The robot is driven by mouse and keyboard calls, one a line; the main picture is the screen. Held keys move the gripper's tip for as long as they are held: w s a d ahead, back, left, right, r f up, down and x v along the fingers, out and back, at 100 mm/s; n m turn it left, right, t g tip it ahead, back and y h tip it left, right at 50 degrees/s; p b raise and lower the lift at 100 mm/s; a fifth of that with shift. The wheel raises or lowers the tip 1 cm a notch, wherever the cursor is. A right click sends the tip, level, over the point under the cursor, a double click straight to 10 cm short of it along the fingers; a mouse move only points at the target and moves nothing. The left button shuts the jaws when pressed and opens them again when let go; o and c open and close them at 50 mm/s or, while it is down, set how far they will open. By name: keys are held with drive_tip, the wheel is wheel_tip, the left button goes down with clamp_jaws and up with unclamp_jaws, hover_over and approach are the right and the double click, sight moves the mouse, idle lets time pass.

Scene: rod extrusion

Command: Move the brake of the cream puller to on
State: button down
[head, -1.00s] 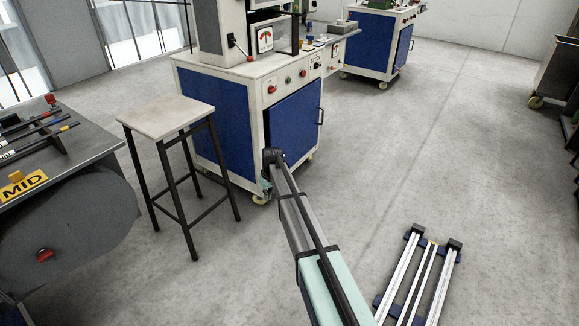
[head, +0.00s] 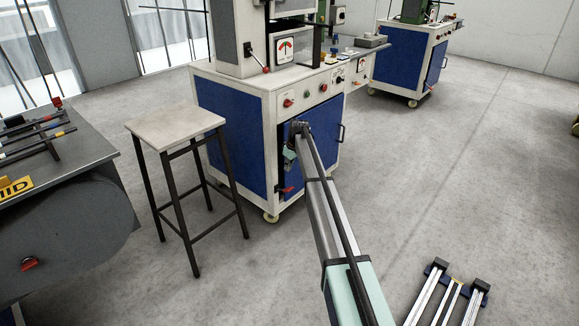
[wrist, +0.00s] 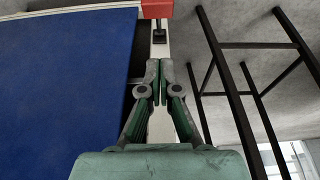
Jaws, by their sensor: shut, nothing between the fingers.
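The cream-framed machine (head: 262,84) with blue panels stands in the middle of the head view. A small red part (head: 286,190) shows low on its front post, left of the blue door; I take it for the brake, but cannot tell its setting. In the wrist view a red block (wrist: 157,9) sits above a black fitting (wrist: 159,36) on the pale post, just beyond the fingertips. My gripper (wrist: 159,64) is shut and empty, its fingertips together, apart from the red block. In the head view my gripper (head: 289,160) is small, in front of the door's left edge.
A stool (head: 176,124) with thin dark legs stands left of the machine, close to my gripper's side. A grey bench (head: 85,160) is at the far left. White rails (head: 440,290) lie on the floor at lower right. The floor between is clear.

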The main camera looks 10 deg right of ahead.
drive_tip(key=b, duration=0.2)
hover_over(287, 189)
drive_tip(key=w, duration=0.2)
drive_tip(key=f, duration=0.6)
drive_tip(key=shift+s+a+f, duration=0.2)
drive_tip(key=shift+s+f, duration=0.05)
drive_tip(key=shift+f, duration=0.15)
drive_tip(key=shift+s+d+f+b, duration=0.2)
drive_tip(key=shift+s+f, duration=0.1)
drive_tip(key=shift+f, duration=0.3)
drive_tip(key=shift+s+d+f+b, duration=0.2)
drive_tip(key=shift+s+f, duration=0.1)
drive_tip(key=shift+f, duration=0.25)
drive_tip(key=shift+s+d+f, duration=0.2)
drive_tip(key=shift+f, duration=0.3)
